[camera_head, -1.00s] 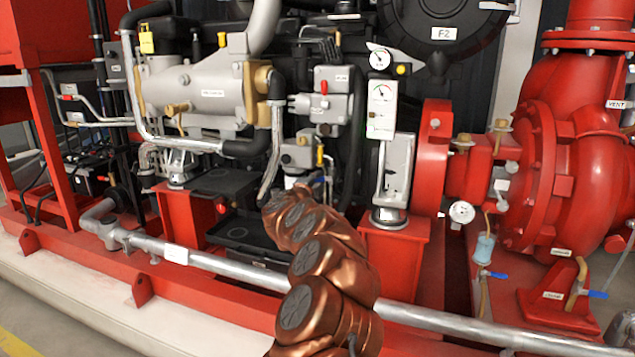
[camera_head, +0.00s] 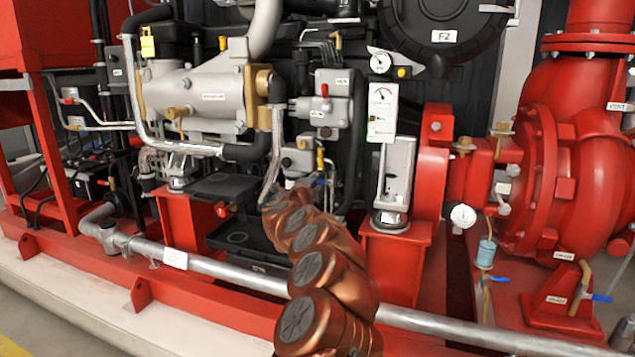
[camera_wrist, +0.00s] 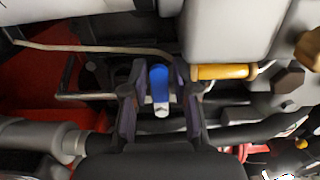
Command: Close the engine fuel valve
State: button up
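A lever with a blue grip (camera_wrist: 159,80) and a pale metal end shows in the wrist view. I take it for the engine fuel valve handle, but no label is readable there. My gripper (camera_wrist: 160,98) is open, with one dark finger on each side of the blue lever. Gaps show between the lever and both fingers, and I cannot tell how deep it sits between them. In the head view my copper-coloured arm reaches to the lower engine area and hides most of the gripper and the lever.
A yellow handle (camera_wrist: 222,72) lies close right of the gripper, under a grey housing (camera_wrist: 225,30). A grey pipe (camera_wrist: 42,140) is at lower left. In the head view, a long silver pipe (camera_head: 215,266) crosses below the engine, and a red pedestal (camera_head: 393,262) stands right of my arm.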

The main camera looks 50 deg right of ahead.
jog(key=v, duration=1.2)
dwell(0.4)
dwell(0.5)
